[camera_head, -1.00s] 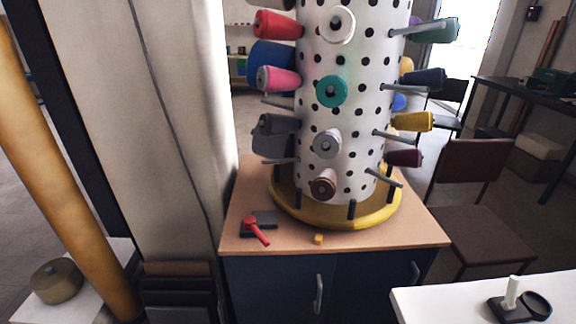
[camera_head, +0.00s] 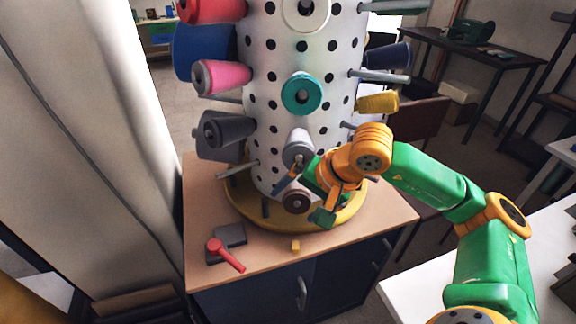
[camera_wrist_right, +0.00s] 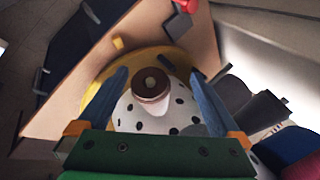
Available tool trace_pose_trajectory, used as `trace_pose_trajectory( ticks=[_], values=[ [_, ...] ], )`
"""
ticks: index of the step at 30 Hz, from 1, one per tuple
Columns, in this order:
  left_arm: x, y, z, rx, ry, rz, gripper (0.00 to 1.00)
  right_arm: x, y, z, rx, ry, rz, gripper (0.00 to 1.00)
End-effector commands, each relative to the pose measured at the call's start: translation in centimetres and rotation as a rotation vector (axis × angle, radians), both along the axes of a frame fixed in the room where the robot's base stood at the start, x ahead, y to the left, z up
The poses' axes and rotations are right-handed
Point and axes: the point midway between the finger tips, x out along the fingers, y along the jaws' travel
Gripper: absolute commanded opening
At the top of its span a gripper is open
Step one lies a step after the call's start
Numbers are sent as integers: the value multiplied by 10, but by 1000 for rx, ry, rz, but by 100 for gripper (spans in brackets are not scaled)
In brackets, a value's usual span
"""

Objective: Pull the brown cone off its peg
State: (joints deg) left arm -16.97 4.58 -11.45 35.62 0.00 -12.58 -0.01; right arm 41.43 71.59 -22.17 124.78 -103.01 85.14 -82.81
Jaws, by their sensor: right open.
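The brown cone (camera_head: 296,201) sits low on the front of the white dotted drum (camera_head: 262,130), its round end facing out. In the right wrist view the brown cone (camera_wrist_right: 151,84) lies between the two blue fingers, with space on both sides. My right gripper (camera_head: 304,202) is open in front of the drum, its fingers on either side of the cone's end and apart from it. The peg is mostly hidden inside the cone. My left gripper is not in view.
A grey cone (camera_head: 298,147) sits just above, close to my right gripper. A teal cone (camera_head: 301,94) and a pink cone (camera_head: 221,77) are higher up. A red-handled tool (camera_head: 226,256) and a small yellow block (camera_head: 295,245) lie on the wooden cabinet top (camera_head: 262,262).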

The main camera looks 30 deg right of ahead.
Motion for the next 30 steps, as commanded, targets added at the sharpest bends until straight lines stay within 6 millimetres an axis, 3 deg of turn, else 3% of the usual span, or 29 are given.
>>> trace_pose_trajectory(
  ticks=[3,6,18,26,30],
  values=[
    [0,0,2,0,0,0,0,-3,-22,14,-166,-51,27,100],
    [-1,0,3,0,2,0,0,-2,-28,14,-214,-63,36,100],
    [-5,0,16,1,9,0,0,32,-26,-39,-210,-61,35,100],
    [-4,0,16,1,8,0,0,34,-26,-43,-210,-63,35,100],
    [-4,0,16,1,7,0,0,34,-26,-43,-210,-63,35,68]
  ],
)
